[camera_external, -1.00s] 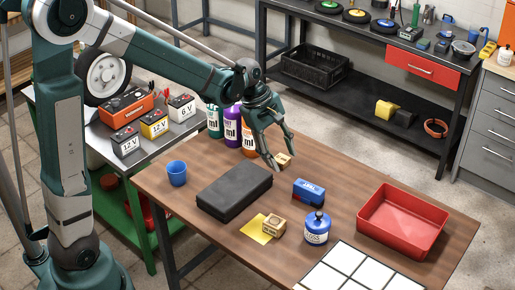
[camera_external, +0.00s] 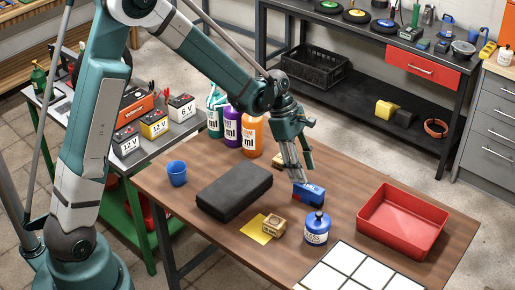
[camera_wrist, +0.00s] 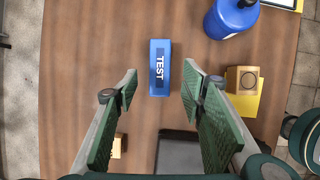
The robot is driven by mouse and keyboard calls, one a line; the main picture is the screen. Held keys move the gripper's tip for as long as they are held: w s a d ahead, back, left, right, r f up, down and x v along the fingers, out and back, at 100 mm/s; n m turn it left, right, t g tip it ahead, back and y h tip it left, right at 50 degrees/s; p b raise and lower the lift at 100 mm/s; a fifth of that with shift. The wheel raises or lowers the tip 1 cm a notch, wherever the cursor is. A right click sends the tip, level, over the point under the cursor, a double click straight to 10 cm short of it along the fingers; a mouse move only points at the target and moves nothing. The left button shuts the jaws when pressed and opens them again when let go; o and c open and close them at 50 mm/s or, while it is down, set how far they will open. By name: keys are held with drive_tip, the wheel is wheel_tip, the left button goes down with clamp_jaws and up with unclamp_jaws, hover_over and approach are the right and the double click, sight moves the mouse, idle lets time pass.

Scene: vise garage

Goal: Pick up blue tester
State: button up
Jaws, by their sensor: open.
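The blue tester (camera_external: 310,194) is a small blue box lying on the brown table, left of the red tray. In the wrist view the blue tester (camera_wrist: 160,68) shows a dark label reading "TEST". My gripper (camera_external: 303,176) is open and points down, just above and behind the tester in the external view. In the wrist view my gripper (camera_wrist: 160,82) has its two green-padded fingers apart on either side of the tester, with the box lying between and ahead of the tips. No contact is visible. The fingers hide part of the tester in the external view.
A blue canister (camera_external: 317,228) and a wooden block (camera_external: 274,225) on a yellow sheet stand near the tester. A black case (camera_external: 234,190) lies to the left and a red tray (camera_external: 402,222) to the right. Another wooden block (camera_external: 279,159) sits behind my fingers.

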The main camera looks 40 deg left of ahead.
sight(308, 186)
drive_tip(key=shift+d+f, duration=0.1)
drive_tip(key=shift+f, duration=0.05)
drive_tip(key=shift+x, duration=1.1)
drive_tip(key=shift+f, duration=0.15)
drive_tip(key=shift+b+x, duration=0.6)
drive_tip(key=shift+x, duration=1.9)
drive_tip(key=shift+f+b, duration=0.3)
drive_tip(key=shift+b, duration=0.05)
drive_tip(key=c, duration=1.1)
drive_tip(key=shift+o, duration=0.2)
drive_tip(key=shift+r, duration=0.2)
